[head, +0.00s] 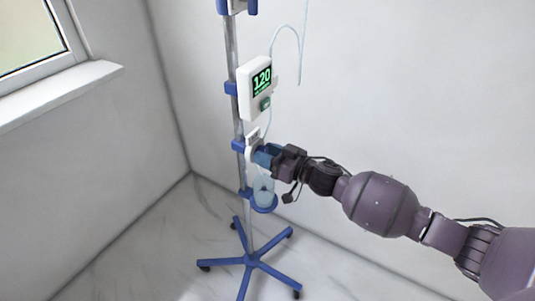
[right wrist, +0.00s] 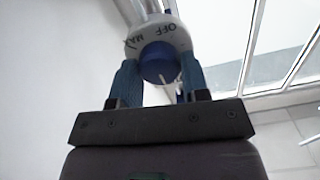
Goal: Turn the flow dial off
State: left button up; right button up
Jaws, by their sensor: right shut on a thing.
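The flow dial is a blue knob (right wrist: 160,62) on a round white plate (right wrist: 153,35) marked OFF and MAX, seen in the right wrist view. A white pointer line on the knob points down and to the right, away from the OFF mark at the top. My right gripper (right wrist: 160,80) is shut on the knob, with one blue finger on each side. In the head view the right gripper (head: 262,154) reaches the dial's white housing (head: 252,138) on the pole and hides the knob. My left gripper is not in view.
A wheeled stand with a metal pole (head: 232,60) and blue feet (head: 250,261) carries a white pump (head: 256,90) showing 120 above the dial. A clear bottle (head: 264,191) sits in a blue holder below. A window sill (head: 60,94) is at left.

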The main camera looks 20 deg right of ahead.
jog(key=shift+s+a+f+n+p, duration=0.15)
jog(key=shift+n+p, duration=0.25)
jog(key=shift+n, duration=6.3)
jog(key=shift+w+d+f+n+p, duration=0.1)
jog(key=shift+n+p, duration=0.3)
jog(key=shift+n, duration=6.3)
